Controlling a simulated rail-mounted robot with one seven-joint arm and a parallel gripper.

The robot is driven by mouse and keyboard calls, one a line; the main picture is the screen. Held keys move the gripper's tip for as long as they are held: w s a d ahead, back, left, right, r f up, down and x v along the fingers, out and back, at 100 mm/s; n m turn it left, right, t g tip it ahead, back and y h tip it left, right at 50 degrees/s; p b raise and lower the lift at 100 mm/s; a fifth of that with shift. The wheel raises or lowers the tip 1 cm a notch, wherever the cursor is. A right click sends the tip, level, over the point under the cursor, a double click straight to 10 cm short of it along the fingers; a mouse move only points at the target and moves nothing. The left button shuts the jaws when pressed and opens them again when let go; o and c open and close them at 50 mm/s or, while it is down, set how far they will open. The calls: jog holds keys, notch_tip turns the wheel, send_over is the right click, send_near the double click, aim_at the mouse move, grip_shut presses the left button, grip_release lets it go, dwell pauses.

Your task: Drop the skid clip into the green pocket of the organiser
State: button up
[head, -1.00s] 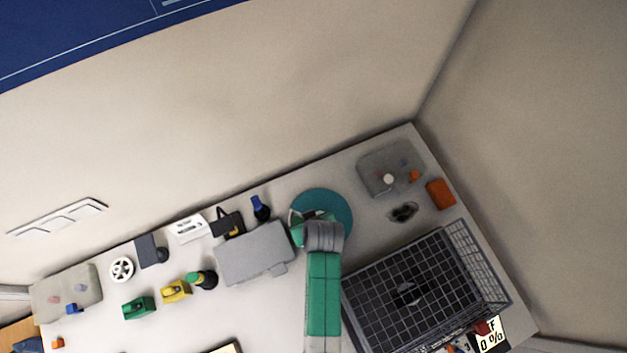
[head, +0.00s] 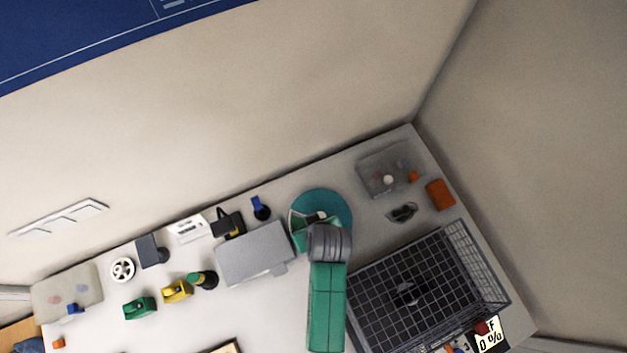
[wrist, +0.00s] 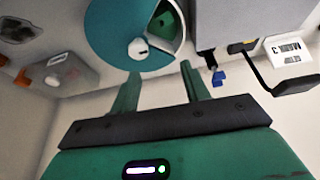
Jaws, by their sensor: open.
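The organiser looks like a round teal disc (head: 323,198) at the back of the bench. It also shows at the top of the wrist view (wrist: 110,40), with a white knob and a wedge-shaped opening. A green pocket (wrist: 161,34) shows in that opening, with a small dark shape in it that I cannot identify. I cannot pick out the skid clip for certain. My gripper (wrist: 158,72) is open, with nothing seen between its fingers, and its tips point toward the disc's near edge. In the head view my arm hides part of the disc.
A grey box (head: 252,254) stands left of the disc. A black wire basket (head: 420,285) lies to the right. A translucent grey container (head: 388,170) and an orange block (head: 440,194) are at the back right. Green (head: 139,307) and yellow (head: 177,291) parts lie on the left.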

jog(key=shift+v, duration=1.05)
jog(key=w+r+m+t+h+p, duration=0.1)
jog(key=w+r+t+p, duration=0.35)
jog(key=r, duration=1.55)
jog(key=w+r+m+t+p, duration=0.1)
jog(key=w+r+t, duration=0.7)
jog(key=r, duration=1.2)
jog(key=s+r+m+t+p, duration=0.1)
jog(key=s+r+t, duration=0.3)
jog(key=r, duration=1.5)
jog(key=s+a+r+m+t+p, duration=0.1)
jog(key=s+r+t+p, duration=0.2)
jog(key=r, duration=1.7)
jog(key=s+t, duration=0.1)
jog(key=s, duration=0.1)
jog(key=shift+s+a+p, duration=0.25)
jog(key=shift+a+p, duration=0.05)
jog(key=shift+p, duration=0.1)
jog(key=shift+f, duration=0.1)
